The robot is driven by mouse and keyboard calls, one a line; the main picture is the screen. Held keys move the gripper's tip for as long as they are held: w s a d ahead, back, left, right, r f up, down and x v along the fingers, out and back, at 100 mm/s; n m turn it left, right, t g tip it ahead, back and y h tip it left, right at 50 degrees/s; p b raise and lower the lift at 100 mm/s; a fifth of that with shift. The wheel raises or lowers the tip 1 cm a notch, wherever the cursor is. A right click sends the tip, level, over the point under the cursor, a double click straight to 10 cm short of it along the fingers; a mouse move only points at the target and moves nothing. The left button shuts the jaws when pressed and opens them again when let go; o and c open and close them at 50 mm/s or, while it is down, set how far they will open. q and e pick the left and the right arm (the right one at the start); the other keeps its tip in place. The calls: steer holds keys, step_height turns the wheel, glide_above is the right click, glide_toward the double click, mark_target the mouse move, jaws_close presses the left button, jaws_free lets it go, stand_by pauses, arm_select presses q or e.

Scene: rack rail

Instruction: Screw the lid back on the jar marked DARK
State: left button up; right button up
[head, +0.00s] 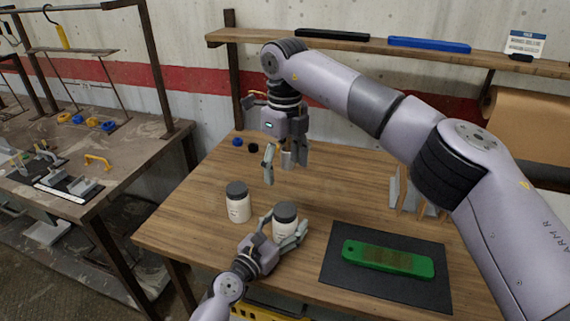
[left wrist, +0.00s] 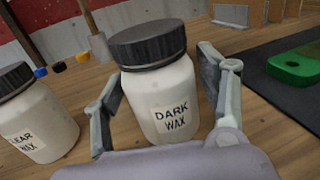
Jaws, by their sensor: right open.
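The jar marked DARK WAX (left wrist: 170,100) stands upright on the wooden table, and shows in the head view (head: 285,230). A black ribbed lid (left wrist: 147,45) sits on its top; whether it is threaded tight I cannot tell. My right gripper (head: 286,165) is open, pointing down above the table behind the jars.
A lidded CLEAR WAX jar (left wrist: 38,120) stands just left of the DARK jar. A green block (head: 390,259) lies on a black mat (head: 345,285) at right. Small blue (head: 237,142) and black (head: 253,148) pieces lie at the back left. A shelf (head: 240,37) spans the back.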

arm_select(q)
steer(key=shift+o, duration=0.5)
steer(key=shift+s, duration=0.1)
steer(key=v, duration=1.2)
